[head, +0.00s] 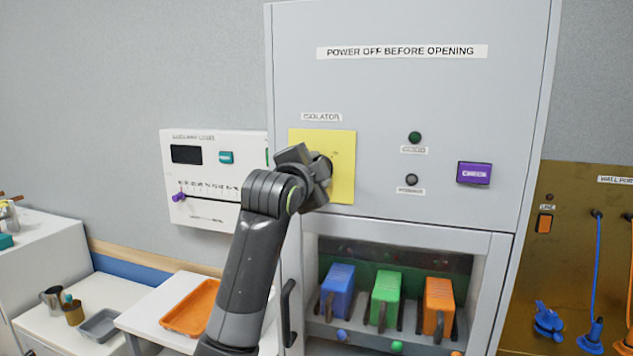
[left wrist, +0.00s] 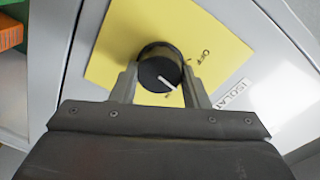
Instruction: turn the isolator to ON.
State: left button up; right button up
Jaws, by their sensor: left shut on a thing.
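The isolator knob (left wrist: 157,68) is round and black with a white pointer line. It sits on a yellow plate (head: 343,145) under the ISOLATOR label on the grey cabinet. My left gripper (left wrist: 160,75) is shut on the knob, one finger on each side. In the left wrist view the pointer slants down and right, away from the OFF marking (left wrist: 205,56) and towards a small marking too blurred to read. In the head view my left gripper (head: 325,170) hides the knob. My right gripper is in neither view.
Right of the plate are a green lamp (head: 414,137), a dark lamp (head: 411,179) and a purple button (head: 474,173). Below, a window shows blue, green and orange blocks (head: 438,302). A white panel (head: 215,212) hangs left. An orange tray (head: 190,308) lies lower left.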

pick_arm(q)
jog(key=shift+f+m+y+b, duration=0.15)
jog(key=shift+m+b, duration=1.05)
jog(key=shift+m, duration=0.5)
jog(key=shift+f+m+y+b, duration=0.1)
jog(key=shift+m+y+b, duration=0.05)
jog(key=shift+m+b, duration=1.3)
jog(key=shift+m, duration=0.35)
jog(key=o, duration=1)
jog(key=shift+d+r, duration=0.1)
jog(key=shift+c, duration=0.2)
jog(key=b+v, duration=0.6)
jog(key=v, duration=1.1)
jog(key=shift+s, duration=0.25)
